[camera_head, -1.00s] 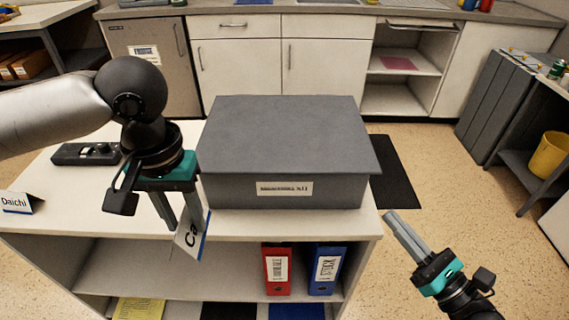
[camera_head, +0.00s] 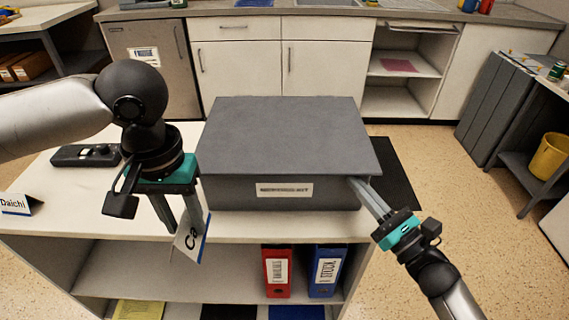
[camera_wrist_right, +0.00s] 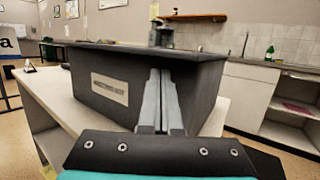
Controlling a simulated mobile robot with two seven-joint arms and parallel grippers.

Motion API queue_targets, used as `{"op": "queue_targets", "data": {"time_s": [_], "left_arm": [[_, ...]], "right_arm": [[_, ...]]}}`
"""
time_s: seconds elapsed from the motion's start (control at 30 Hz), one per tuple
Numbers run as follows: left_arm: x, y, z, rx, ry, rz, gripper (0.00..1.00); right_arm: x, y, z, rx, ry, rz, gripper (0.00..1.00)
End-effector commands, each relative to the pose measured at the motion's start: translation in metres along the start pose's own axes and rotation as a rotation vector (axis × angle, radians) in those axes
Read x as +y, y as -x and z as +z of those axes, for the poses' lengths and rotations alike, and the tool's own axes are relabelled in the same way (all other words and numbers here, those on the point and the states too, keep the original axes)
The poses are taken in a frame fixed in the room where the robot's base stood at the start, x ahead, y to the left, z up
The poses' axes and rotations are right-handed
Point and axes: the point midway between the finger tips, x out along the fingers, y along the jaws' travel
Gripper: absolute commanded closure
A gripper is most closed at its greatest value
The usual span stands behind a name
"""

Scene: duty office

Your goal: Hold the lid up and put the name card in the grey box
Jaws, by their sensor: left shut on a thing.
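The grey box (camera_head: 330,196) stands on the white shelf unit's top, with a label on its front. Its flat grey lid (camera_head: 285,135) is down and overhangs the front slightly. My left gripper (camera_head: 182,222) is shut on a white name card (camera_head: 190,238) with a blue edge and the letters "Ca"; it holds it tilted, left of the box's front. My right gripper (camera_head: 355,184) is shut and empty, its fingertips at the box's front right corner just below the lid's edge. In the right wrist view the fingers (camera_wrist_right: 160,75) lie close together before the box; contact is unclear.
A second name card (camera_head: 18,204) reading "Daichi" stands at the left of the top. A dark device (camera_head: 86,155) lies behind it. Red (camera_head: 277,272) and blue binders (camera_head: 326,270) stand on the shelf below.

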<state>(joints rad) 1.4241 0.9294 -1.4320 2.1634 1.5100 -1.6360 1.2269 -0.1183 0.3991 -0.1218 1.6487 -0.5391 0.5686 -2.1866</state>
Motion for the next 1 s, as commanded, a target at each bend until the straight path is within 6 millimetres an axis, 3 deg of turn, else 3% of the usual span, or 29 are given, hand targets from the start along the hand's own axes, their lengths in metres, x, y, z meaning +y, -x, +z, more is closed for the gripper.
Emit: {"op": "queue_targets", "data": {"time_s": [0.37,0.7,0.83,1.0], "left_arm": [[0.002,0.003,-0.001,0.002,0.000,0.001,1.00],[0.045,0.072,-0.003,0.006,0.000,0.005,1.00],[0.052,0.086,-0.001,0.001,0.000,0.001,1.00],[0.053,0.087,0.000,0.000,0.001,0.000,1.00]], "right_arm": [[0.000,-0.001,0.000,0.000,-0.001,0.000,1.00],[0.000,-0.001,0.000,0.000,-0.001,0.000,1.00],[0.000,-0.001,0.000,0.000,-0.001,0.000,1.00],[0.000,-0.001,0.000,0.000,-0.001,0.000,1.00]]}}
